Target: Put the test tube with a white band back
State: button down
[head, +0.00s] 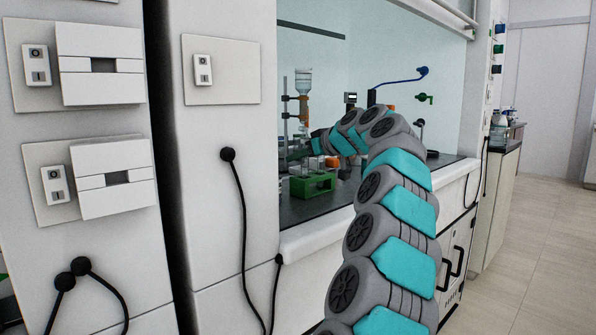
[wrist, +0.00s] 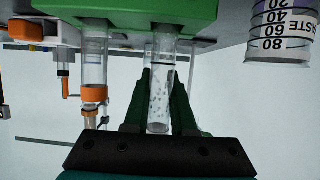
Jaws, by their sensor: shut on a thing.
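In the wrist view, which looks upside down, my gripper (wrist: 164,82) has green fingers shut on a clear test tube (wrist: 160,104) with small speckles on its wall. I cannot make out a white band on it. One end of the tube meets the edge of a green rack (wrist: 125,14); I cannot tell whether it sits in a hole.
A beaker with printed volume marks and waste lettering (wrist: 282,28) is close by at the wrist view's upper right. The fumehood's side wall (head: 225,150) is left of my arm.

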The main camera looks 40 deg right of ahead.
aim_at(302, 167)
jog(key=shift+f+b, duration=0.8)
jog(key=shift+f, duration=0.9)
jog(key=shift+f, duration=0.1)
jog(key=shift+f, duration=0.15)
jog(key=c, duration=0.7)
grip_release()
jog(key=shift+c, duration=0.2)
jog(key=shift+r, duration=0.3)
jog(key=b+v, duration=0.1)
jog(key=v, duration=1.1)
jog(key=shift+b, duration=0.3)
